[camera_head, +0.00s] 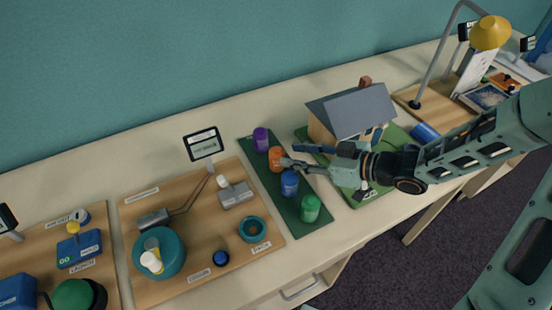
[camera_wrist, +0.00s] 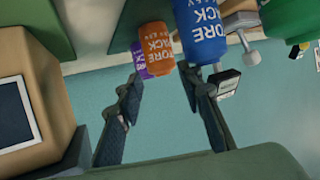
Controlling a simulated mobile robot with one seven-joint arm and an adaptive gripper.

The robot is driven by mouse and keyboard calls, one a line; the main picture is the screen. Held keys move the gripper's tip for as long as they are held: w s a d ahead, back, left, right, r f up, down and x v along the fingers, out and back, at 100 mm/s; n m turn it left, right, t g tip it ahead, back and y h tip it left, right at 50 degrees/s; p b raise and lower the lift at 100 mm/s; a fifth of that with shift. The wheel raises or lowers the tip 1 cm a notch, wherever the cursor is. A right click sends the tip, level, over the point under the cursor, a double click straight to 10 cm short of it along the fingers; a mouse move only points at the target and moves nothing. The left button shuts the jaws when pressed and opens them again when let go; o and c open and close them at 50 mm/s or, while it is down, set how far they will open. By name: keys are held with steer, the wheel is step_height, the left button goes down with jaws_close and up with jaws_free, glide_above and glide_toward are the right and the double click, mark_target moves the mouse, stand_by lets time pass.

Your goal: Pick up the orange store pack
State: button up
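The orange store pack (camera_head: 275,154) stands upright on a dark green mat (camera_head: 287,212), between a purple pack (camera_head: 261,140) and a blue pack (camera_head: 289,183). A green pack (camera_head: 310,208) stands at the mat's near end. My gripper (camera_head: 287,163) reaches in from the right, with its tips at the orange pack. In the wrist view the fingers are apart, and the orange pack (camera_wrist: 156,48) shows at the gap between the tips (camera_wrist: 163,74). The blue pack (camera_wrist: 200,30) is close beside the right finger. I cannot tell whether either finger touches a pack.
A model house (camera_head: 350,115) on a green base is right of the mat, beneath and behind my arm. A wooden board (camera_head: 185,225) with teal bowls and small parts lies to the left. A small sign (camera_head: 203,143) stands at its back. A yellow lamp (camera_head: 489,33) is far right.

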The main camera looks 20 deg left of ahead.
mark_target(282, 153)
steer(key=x, duration=0.6)
steer(key=shift+s, duration=0.1)
steer(key=c, duration=0.9)
steer(key=shift+o, duration=0.2)
steer(key=shift+r, duration=0.15)
